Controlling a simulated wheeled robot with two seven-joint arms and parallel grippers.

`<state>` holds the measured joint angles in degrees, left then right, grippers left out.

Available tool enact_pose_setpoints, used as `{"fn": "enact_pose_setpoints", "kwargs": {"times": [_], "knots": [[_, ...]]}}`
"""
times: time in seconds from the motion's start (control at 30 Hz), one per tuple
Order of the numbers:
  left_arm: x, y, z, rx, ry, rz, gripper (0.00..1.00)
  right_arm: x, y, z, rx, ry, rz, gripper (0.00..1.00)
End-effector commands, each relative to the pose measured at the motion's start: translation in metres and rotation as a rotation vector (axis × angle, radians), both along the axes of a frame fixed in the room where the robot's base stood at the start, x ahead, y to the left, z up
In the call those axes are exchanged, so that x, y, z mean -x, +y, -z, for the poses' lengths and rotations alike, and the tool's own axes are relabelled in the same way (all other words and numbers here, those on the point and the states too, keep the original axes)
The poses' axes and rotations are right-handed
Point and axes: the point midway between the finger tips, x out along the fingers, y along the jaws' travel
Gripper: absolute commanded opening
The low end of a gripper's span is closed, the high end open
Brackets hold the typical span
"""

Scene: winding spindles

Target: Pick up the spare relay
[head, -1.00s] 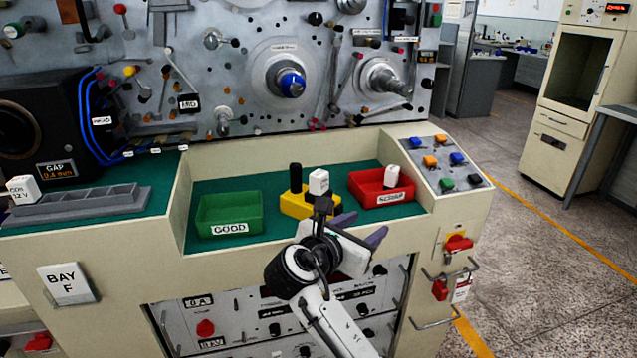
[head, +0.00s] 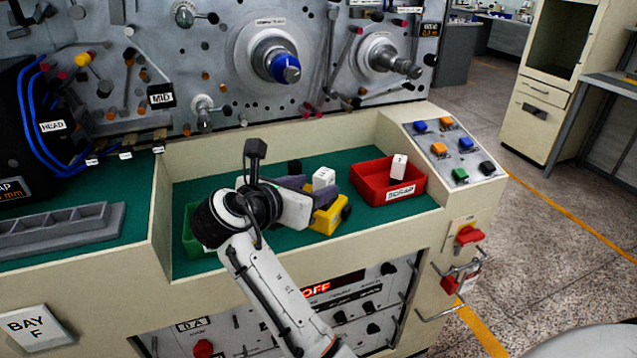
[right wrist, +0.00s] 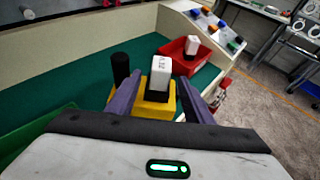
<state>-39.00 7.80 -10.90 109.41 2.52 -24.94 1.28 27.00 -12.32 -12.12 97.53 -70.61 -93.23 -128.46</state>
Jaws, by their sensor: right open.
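A white block-shaped relay (head: 324,178) stands upright in a yellow holder (head: 331,216) on the green work surface. A black peg stands beside it in the holder. My right gripper (head: 303,191) is open, just left of the holder, with its purple fingers pointing at it. In the right wrist view, the relay (right wrist: 160,75) is ahead, in the gap between the two spread fingers (right wrist: 158,98); whether they reach level with it I cannot tell. A second white block (head: 398,167) leans in the red SCRAP bin (head: 387,184). My left gripper is out of view.
The green bin (head: 190,238) is mostly hidden behind my right arm. A panel of coloured buttons (head: 447,148) lies right of the red bin. A tall wall of knobs and spindles rises behind the tray. A grey slotted tray (head: 62,232) sits at the left.

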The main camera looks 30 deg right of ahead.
Motion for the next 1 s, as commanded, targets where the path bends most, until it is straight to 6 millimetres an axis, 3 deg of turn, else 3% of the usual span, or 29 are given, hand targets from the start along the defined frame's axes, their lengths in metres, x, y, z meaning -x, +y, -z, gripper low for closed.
{"fn": "enact_pose_setpoints", "kwargs": {"times": [0.6,0.9,1.0], "knots": [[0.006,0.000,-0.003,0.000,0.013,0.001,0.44,-0.036,-0.070,0.024,0.000,-0.002,0.002,0.47],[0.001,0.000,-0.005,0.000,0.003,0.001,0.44,-0.038,-0.074,0.026,0.000,-0.002,0.001,0.47],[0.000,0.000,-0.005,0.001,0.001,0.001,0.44,-0.037,-0.074,0.026,0.000,-0.002,0.001,0.30]]}}
